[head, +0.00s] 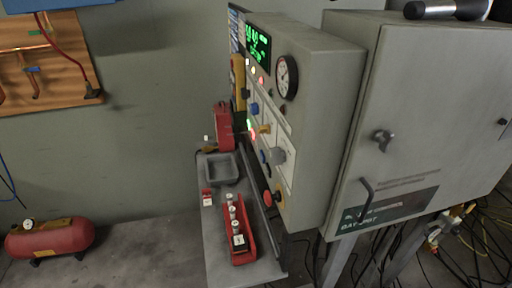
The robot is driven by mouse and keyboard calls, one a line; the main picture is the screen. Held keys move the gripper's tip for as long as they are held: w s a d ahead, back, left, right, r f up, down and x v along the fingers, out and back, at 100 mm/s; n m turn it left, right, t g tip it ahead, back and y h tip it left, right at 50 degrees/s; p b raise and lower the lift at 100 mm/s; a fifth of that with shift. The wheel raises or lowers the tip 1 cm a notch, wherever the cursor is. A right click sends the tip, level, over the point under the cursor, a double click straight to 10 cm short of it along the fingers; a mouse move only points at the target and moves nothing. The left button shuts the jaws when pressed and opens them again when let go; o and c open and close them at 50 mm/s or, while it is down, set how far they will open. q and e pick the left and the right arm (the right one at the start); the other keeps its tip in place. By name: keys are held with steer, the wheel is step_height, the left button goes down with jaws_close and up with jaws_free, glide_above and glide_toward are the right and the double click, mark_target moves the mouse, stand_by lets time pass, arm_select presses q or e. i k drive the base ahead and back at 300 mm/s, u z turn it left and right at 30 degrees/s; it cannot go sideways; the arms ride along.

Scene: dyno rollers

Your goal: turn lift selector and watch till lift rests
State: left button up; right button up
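A grey control panel (322,92) stands right of centre, its face seen at a steep angle. The labels are too small to read, so I cannot tell which knob is the lift selector. The lift itself cannot be made out. Neither of my grippers is in view.
A grey shelf (215,238) below the panel holds a red tray (241,256) with white-topped pieces and a small dark tray (218,170). A grey cabinet (432,110) stands at right, cables below it. A red tank (50,238) lies on the floor at left.

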mark_target(266, 129)
steer(key=z, duration=1.05)
steer(key=i, duration=0.7)
steer(key=u, duration=1.05)
